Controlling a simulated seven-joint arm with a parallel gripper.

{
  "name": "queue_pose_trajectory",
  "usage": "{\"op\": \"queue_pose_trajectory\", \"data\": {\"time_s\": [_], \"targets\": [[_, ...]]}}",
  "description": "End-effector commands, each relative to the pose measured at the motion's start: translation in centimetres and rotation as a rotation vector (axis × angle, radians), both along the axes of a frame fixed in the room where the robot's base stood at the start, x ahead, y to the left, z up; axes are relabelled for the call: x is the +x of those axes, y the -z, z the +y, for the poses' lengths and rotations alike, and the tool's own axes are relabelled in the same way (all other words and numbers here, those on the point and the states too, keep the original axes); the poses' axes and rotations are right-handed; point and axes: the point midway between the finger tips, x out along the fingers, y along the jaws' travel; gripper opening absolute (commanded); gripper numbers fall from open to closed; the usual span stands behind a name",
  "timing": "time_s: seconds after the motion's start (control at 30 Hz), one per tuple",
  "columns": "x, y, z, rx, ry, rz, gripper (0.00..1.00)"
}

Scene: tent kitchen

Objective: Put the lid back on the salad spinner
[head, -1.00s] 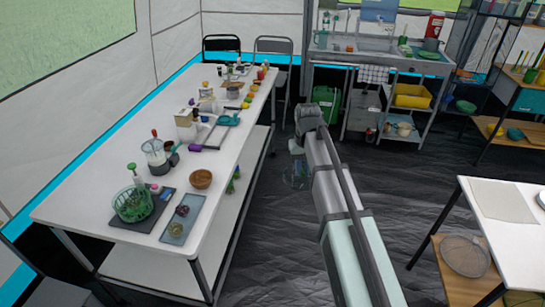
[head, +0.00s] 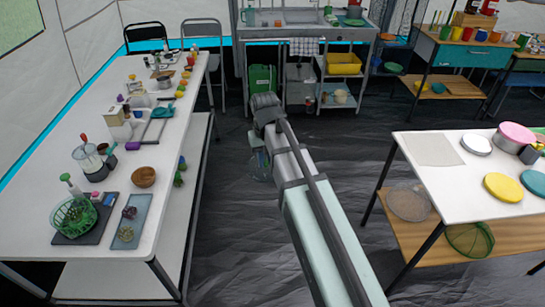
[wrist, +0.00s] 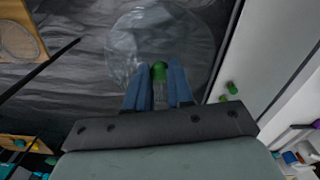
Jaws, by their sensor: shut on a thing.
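The salad spinner (head: 73,215) is a green, basket-like open bowl. It sits on a dark board at the near left end of the long white table. The lid is a clear round disc with a green knob (wrist: 159,71). It hangs over the dark floor, right of the long table, and shows faintly in the head view (head: 262,165). My gripper (wrist: 160,88) is shut on the knob, with a blue finger on each side. In the head view the fingers are mostly hidden behind my wrist. The lid is well apart from the spinner.
The long white table (head: 110,199) also holds a blue-grey tray (head: 132,222), a wooden bowl (head: 144,177), a blender (head: 90,160) and several small items. A second white table (head: 455,192) stands at the right. Dark floor lies open between them.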

Motion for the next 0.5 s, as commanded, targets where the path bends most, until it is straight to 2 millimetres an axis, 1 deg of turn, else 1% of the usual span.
{"op": "queue_pose_trajectory", "data": {"time_s": [0.03, 0.17, 0.27, 0.5], "targets": [[0.0, -0.1, 0.8, 0.0, -0.013, -0.001, 0.0], [-0.1, -0.3, 3.0, 0.001, -0.047, -0.002, 0.0], [-0.3, -0.5, 5.3, 0.001, -0.083, -0.004, 0.0], [-1.3, -1.1, 12.7, 0.002, -0.201, -0.008, 0.0]]}}
